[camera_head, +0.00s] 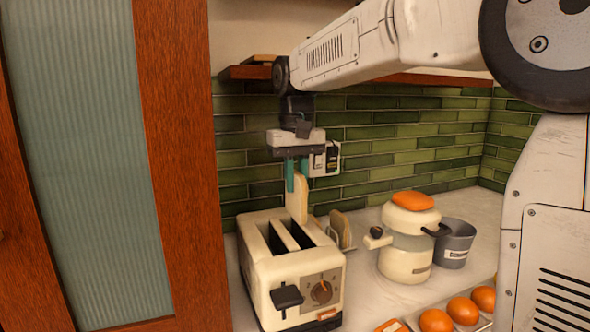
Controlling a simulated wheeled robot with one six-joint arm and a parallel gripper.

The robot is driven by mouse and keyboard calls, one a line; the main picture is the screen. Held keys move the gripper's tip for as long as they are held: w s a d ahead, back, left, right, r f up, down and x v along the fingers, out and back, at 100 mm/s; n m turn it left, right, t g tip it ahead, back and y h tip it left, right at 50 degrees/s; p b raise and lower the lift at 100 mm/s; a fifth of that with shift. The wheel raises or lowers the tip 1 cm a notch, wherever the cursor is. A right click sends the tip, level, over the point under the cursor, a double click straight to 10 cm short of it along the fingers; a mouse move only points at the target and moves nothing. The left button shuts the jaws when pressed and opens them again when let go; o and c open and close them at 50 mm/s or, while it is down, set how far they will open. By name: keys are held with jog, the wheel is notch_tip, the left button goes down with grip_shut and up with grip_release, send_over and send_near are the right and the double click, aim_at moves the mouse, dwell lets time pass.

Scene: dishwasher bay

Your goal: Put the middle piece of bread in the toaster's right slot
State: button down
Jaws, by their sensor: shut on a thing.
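A wooden cabinet door (178,150) is close on the left, and a green tiled wall (400,135) is behind.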

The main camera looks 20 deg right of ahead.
aim_at(296, 214)
jog(key=shift+f, duration=4.15)
jog(key=c, duration=1.3)
grip_release()
notch_tip(296, 214, up, 8)
jog(key=shift+f, duration=0.2)
jog(key=shift+r, duration=0.1)
